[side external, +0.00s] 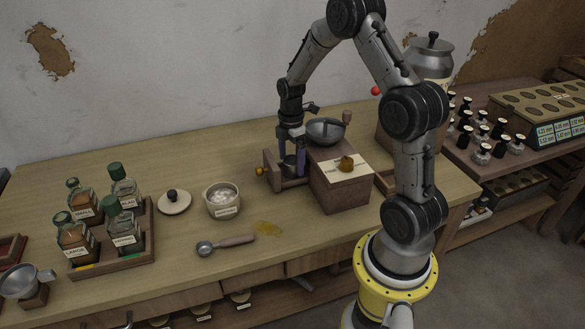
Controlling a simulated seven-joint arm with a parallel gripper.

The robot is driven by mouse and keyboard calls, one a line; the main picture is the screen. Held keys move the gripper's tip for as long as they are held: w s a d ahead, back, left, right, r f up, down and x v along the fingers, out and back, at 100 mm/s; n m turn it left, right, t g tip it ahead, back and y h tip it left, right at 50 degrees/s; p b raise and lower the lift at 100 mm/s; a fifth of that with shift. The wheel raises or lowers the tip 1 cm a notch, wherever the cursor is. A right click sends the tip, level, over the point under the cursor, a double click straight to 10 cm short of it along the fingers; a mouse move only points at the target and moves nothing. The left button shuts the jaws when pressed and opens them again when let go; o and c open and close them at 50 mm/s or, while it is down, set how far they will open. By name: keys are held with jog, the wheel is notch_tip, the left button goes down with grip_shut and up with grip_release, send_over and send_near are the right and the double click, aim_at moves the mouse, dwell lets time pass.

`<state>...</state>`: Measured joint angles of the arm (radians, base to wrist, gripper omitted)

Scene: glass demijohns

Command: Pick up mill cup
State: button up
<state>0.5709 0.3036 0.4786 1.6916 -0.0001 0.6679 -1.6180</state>
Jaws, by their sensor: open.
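The mill (338,190) is a wooden body with a metal bowl (325,131) and a crank on top. The fingers and the wrist hide much of the cup. I cannot tell whether the fingers touch it.
A wooden rack (112,253) of labelled jars is at left. A metal cup (24,282) sits at far left. The back of the table is clear.

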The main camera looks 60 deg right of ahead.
jog(key=c, duration=1.2)
jog(key=shift+w+r, duration=0.1)
jog(key=shift+r, duration=0.05)
jog(key=shift+w+a+r, duration=0.1)
jog(key=shift+a+r, duration=0.05)
jog(key=shift+r, duration=0.4)
notch_tip(320, 180, up, 10)
jog(key=w+a, duration=1.4)
jog(key=shift+s+a+r, duration=0.2)
jog(key=shift+s+r, duration=0.3)
jog(key=shift+s, duration=3)
jog(key=shift+s+a+r, duration=0.15)
jog(key=shift+s+r, duration=0.3)
jog(key=shift+s, duration=3)
jog(key=shift+s+a+r, duration=0.2)
jog(key=shift+s+r, duration=0.3)
jog(key=shift+s, duration=3)
